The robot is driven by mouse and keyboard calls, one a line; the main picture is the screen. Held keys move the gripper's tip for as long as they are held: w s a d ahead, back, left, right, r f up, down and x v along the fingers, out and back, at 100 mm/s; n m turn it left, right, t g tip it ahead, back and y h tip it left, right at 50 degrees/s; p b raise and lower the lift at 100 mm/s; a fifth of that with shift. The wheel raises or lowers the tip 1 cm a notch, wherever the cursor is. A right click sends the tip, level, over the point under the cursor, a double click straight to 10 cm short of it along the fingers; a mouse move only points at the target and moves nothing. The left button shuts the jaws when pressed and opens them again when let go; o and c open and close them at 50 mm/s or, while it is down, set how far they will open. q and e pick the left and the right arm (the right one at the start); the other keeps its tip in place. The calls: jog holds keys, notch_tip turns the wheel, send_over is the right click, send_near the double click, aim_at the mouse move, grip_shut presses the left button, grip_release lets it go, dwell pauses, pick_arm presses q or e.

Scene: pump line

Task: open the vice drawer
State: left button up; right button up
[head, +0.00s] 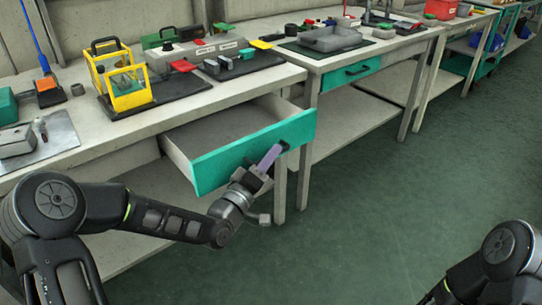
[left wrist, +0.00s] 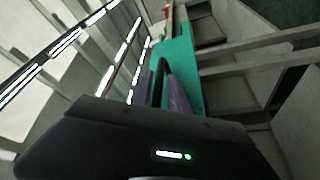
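A drawer with a teal front (head: 250,150) stands well out from the near workbench, and its grey inside shows empty where visible. Its front also shows in the left wrist view (left wrist: 178,60). The dark handle (head: 284,145) is at the right part of the front. My left gripper (head: 272,154), with purple fingers, is at this handle. In the left wrist view, the dark handle (left wrist: 163,68) lies between the two fingers of my left gripper (left wrist: 163,88), which look closed on it. My right gripper is outside the view; only part of my right arm shows at lower right.
The bench top (head: 235,97) holds a yellow frame (head: 127,88), a grey machine (head: 195,52) and small parts. A second bench has a shut teal drawer (head: 350,73). Bench legs stand just right of the open drawer. The green floor (head: 400,200) in front is clear.

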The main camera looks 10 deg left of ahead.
pick_arm(q)
jog(key=shift+s, duration=0.1)
jog(key=p+v, duration=0.1)
jog(key=v, duration=0.6)
jog(key=shift+s+a, duration=0.15)
jog(key=shift+s, duration=0.1)
jog(key=shift+f, duration=0.15)
